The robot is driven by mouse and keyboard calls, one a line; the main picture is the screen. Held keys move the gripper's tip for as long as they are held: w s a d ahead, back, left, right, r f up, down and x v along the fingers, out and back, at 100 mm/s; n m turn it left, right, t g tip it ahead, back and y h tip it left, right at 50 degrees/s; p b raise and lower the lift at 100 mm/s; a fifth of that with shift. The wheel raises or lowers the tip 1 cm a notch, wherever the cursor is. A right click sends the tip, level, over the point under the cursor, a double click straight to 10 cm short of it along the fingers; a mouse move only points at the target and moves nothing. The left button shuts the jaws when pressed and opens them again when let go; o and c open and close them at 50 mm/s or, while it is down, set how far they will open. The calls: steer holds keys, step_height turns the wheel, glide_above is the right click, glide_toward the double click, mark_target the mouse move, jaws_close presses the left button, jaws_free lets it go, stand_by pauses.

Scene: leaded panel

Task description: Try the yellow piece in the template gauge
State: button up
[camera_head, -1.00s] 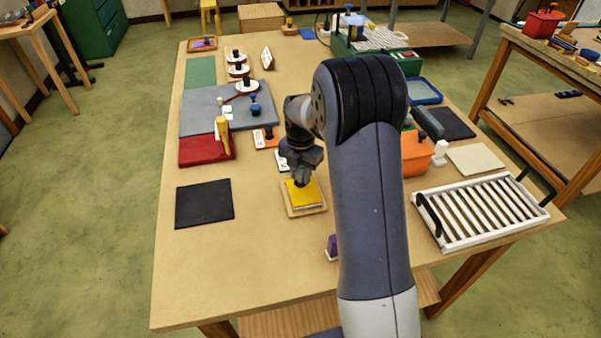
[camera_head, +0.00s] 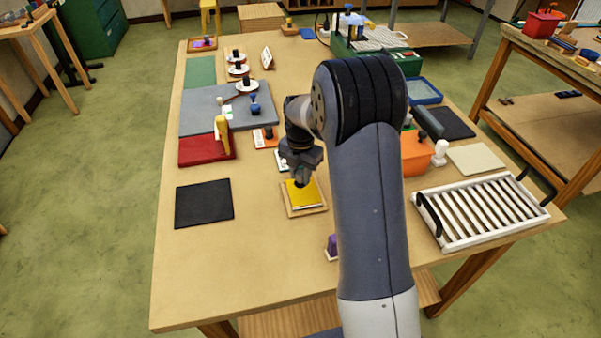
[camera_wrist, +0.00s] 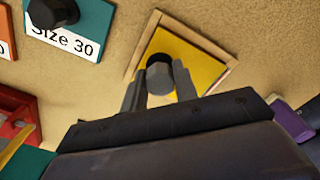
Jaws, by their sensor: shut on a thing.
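The yellow piece (camera_head: 304,195) is a flat square plate with a dark knob (camera_wrist: 160,73). It lies within the light wooden frame of the template gauge (camera_head: 305,211) on the table. In the wrist view the yellow piece (camera_wrist: 196,60) fills much of the frame (camera_wrist: 146,40). My gripper (camera_head: 302,184) points down over the gauge and is shut on the knob. Its two fingers (camera_wrist: 160,88) stand on either side of the knob. I cannot tell whether the piece sits fully flat, as my gripper hides its near side.
A teal card marked "Size 30" (camera_wrist: 65,40) lies beside the gauge. A black mat (camera_head: 204,204) is to the left, a red block (camera_head: 198,151) beyond it. A purple piece (camera_head: 332,246) stands near my arm. A white slatted rack (camera_head: 480,209) is at right. The front left table is clear.

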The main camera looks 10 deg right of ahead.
steer(key=shift+f, duration=0.25)
steer(key=shift+r, duration=0.15)
steer(key=shift+r, duration=0.3)
steer(key=shift+s+a, duration=0.1)
stand_by(0.5)
steer(key=shift+f, duration=0.5)
stand_by(0.9)
steer(key=shift+r, duration=0.25)
steer(key=shift+r, duration=0.25)
steer(key=shift+f, duration=0.15)
